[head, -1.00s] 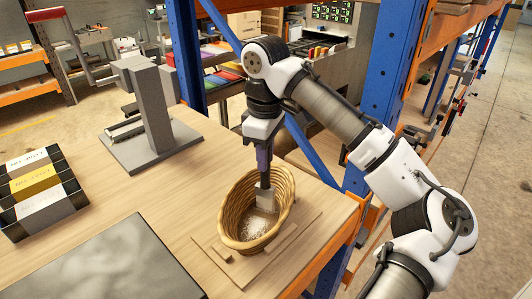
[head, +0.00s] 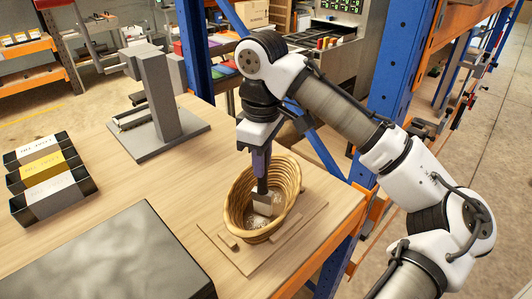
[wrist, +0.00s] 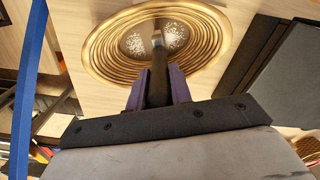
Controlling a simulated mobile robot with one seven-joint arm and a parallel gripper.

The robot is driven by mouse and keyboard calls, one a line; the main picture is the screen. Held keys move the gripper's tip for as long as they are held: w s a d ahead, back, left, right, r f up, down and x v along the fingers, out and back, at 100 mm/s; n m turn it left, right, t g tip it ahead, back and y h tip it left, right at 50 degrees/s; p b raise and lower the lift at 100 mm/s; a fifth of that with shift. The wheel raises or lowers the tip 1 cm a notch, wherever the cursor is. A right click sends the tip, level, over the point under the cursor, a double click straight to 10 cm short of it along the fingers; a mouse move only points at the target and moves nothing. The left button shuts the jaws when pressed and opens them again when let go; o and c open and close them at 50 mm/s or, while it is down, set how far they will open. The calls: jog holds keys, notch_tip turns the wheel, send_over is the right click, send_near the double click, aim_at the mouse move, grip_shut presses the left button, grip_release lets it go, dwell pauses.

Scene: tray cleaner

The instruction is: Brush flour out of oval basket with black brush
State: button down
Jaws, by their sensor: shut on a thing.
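The oval wicker basket (head: 289,176) stands on a wooden board near the table's right edge. White flour (head: 284,213) lies scattered on its floor; in the wrist view it shows as two patches (wrist: 173,37) on either side of the brush. The black brush has a pale flat head (head: 263,206), which is down inside the basket over the flour. Whether it touches the floor cannot be told. My gripper (head: 261,164) points down above the basket, shut on the brush's black handle (wrist: 159,72). The handle's upper end is hidden between the fingers.
The wooden board (head: 225,258) has raised strips beside the basket. A dark-edged grey slab (head: 120,255) lies front left, and labelled black bins (head: 60,195) stand behind it. A grey stand (head: 155,95) is at the back. A blue rack post (head: 385,90) rises behind my arm.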

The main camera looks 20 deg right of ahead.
jog(key=s+a, duration=0.2)
jog(key=shift+s+a+r, duration=0.1)
jog(key=shift+s+a, duration=0.1)
jog(key=shift+a, duration=0.15)
dwell(0.4)
notch_tip(320, 180, up, 13)
dwell(1.1)
dwell(0.4)
